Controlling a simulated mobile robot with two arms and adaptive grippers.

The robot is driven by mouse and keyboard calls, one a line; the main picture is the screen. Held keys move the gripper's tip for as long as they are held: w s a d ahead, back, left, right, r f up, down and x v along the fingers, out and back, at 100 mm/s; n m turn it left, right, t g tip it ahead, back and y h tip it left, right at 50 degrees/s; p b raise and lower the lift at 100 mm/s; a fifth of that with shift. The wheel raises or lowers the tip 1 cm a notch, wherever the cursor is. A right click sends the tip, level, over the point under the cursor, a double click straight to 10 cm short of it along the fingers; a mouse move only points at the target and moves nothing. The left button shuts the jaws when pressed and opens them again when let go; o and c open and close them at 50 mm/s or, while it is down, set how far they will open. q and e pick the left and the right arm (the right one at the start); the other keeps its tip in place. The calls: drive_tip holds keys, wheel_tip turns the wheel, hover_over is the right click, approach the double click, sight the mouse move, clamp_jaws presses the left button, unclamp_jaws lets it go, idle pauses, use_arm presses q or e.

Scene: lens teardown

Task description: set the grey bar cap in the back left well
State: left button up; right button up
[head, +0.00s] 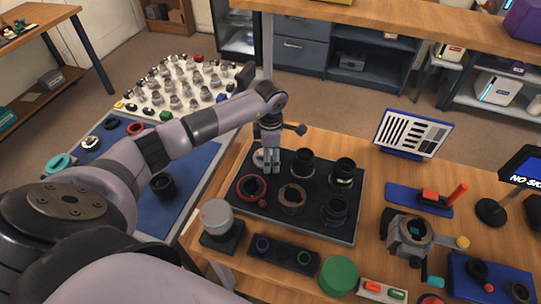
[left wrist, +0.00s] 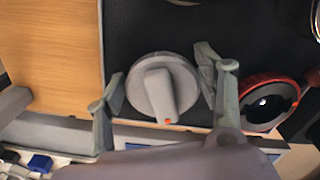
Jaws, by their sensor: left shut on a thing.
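The grey bar cap (left wrist: 147,97) is a round grey disc with a raised bar and a small orange mark, seen in the left wrist view. My left gripper (left wrist: 160,78) has a finger on each side of it and is shut on it. In the head view my left gripper (head: 271,163) points down at the back left corner of the black tray (head: 225,208). The cap (head: 259,157) shows only partly there. The back left well is hidden beneath the cap and gripper; I cannot tell whether the cap is seated or held above. My right gripper is not in view.
A red-rimmed ring (head: 250,188) sits in the front left well, close to my left gripper. Black lens parts (head: 302,163) stand in other wells. A grey-topped cylinder (head: 216,215) stands at the tray's front left. Clear wood lies behind the tray's right part.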

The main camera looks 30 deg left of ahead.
use_arm(q)
drive_tip(key=shift+s+f, duration=0.2)
drive_tip(key=shift+f, duration=0.25)
drive_tip(key=shift+s+d+f+b, duration=0.1)
drive_tip(key=shift+s+f+b, duration=0.1)
drive_tip(key=shift+b, duration=0.15)
drive_tip(key=shift+c, duration=0.8)
drive_tip(key=o, duration=1.4)
drive_tip(key=shift+w+f, duration=0.25)
drive_tip(key=shift+w, duration=0.05)
drive_tip(key=shift+o, duration=0.2)
drive_tip(key=shift+r, duration=0.15)
